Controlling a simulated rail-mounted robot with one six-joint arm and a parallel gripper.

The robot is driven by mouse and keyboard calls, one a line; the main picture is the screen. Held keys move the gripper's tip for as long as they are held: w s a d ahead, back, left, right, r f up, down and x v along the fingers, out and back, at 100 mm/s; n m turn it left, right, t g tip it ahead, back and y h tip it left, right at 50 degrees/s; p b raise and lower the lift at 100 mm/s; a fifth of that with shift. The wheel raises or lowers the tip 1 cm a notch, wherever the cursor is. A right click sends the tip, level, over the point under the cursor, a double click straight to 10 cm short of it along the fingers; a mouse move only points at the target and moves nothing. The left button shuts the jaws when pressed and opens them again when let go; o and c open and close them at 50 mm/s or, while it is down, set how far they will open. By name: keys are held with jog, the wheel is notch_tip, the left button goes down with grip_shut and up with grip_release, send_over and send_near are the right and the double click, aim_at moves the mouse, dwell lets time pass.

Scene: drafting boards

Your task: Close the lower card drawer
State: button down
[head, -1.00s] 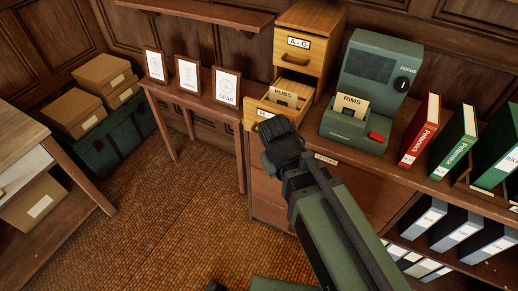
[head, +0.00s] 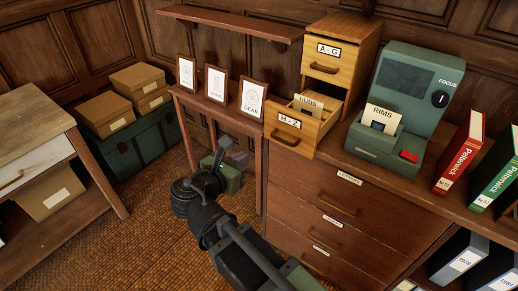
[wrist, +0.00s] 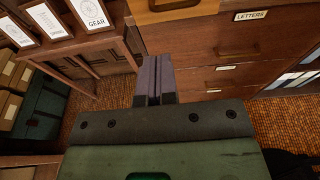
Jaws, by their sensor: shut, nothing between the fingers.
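The lower card drawer (head: 304,127), labelled H-Z, is pulled out of the light wooden card cabinet (head: 363,58). A HUBS card (head: 308,103) stands up in it. The upper drawer (head: 327,61), labelled A-G, looks shut. My gripper (head: 240,157) is below and left of the lower drawer's front in the head view, apart from it. In the wrist view my gripper's fingers (wrist: 153,80) are together and empty, and the drawer's front (wrist: 185,13) shows at the top edge, beyond the fingertips. Most of the drawer is cut off there.
Framed pictures (head: 252,98) stand on a narrow side table left of the drawer. A green viewer (head: 405,95) with a RIMS card stands right of the cabinet. Below is a brown chest (head: 330,215) of drawers. The floor in front is open.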

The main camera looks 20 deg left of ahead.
aim_at(274, 138)
jog(key=b+x, duration=0.2)
jog(key=x, duration=1.1)
jog(key=shift+w+d+f+b, duration=0.1)
jog(key=shift+w+b, duration=0.1)
jog(key=shift+b, duration=0.15)
